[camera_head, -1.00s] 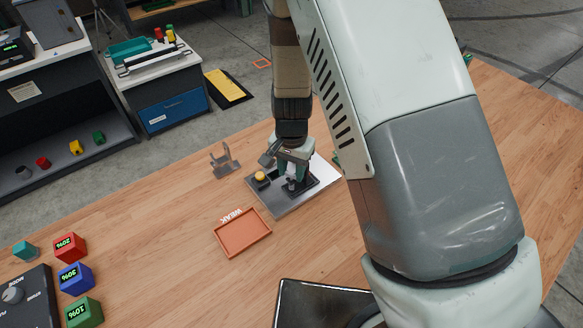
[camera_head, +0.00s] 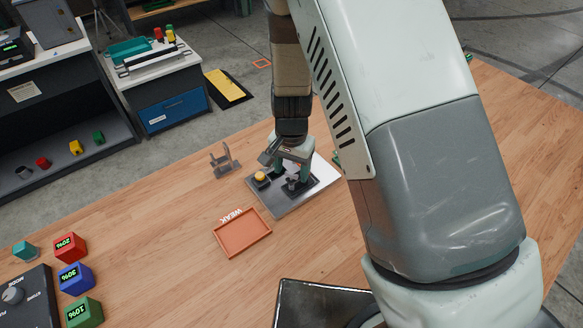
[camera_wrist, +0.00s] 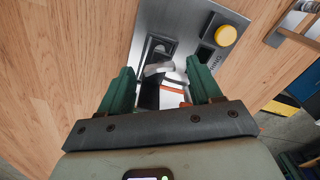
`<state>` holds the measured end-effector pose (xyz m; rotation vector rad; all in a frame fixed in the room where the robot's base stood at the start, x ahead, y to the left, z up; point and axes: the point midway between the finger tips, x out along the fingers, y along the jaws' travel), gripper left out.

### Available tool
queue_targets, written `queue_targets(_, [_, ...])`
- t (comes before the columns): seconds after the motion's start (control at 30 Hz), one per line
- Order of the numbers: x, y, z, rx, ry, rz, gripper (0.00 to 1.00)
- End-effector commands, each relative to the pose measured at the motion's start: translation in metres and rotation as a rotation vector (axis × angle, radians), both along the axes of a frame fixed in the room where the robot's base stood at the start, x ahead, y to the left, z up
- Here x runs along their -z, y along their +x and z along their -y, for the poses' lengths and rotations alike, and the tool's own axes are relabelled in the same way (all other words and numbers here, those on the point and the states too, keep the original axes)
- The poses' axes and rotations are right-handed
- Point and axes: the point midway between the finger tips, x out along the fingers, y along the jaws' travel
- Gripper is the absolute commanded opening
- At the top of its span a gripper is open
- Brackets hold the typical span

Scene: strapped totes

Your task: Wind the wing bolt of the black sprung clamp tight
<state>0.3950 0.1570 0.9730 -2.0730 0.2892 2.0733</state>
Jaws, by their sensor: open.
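The black sprung clamp (camera_wrist: 150,94) is mounted on a grey metal plate (camera_wrist: 180,12). Its grey wing bolt (camera_wrist: 158,68) shows between my fingers in the wrist view, and the wing also shows in the head view (camera_head: 292,180). My gripper (camera_wrist: 161,84) is open, with one green finger on each side of the clamp; no firm contact is visible. In the head view my gripper (camera_head: 291,172) points down over the plate. The lower clamp body is partly hidden by the gripper, and an orange piece (camera_wrist: 173,90) shows beside it.
A yellow button (camera_wrist: 226,35) sits on the plate close to my fingers. A grey bracket (camera_head: 225,160) stands left of the plate. An orange tray (camera_head: 242,234) marked WEAK lies in front. Coloured cubes (camera_head: 76,278) and a control box (camera_head: 25,300) are at lower left; wood between is clear.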

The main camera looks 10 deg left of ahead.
Motion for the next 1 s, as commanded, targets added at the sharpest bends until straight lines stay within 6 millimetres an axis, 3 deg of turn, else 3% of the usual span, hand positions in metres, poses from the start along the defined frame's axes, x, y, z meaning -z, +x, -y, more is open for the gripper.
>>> queue_targets(0.5, [-0.091,0.000,-0.001,-0.001,0.002,0.003,0.64])
queue_targets(0.7, [-0.104,0.000,0.000,0.000,0.000,0.000,0.64])
queue_targets(1.0, [-0.104,0.000,0.000,0.000,0.000,0.000,0.64])
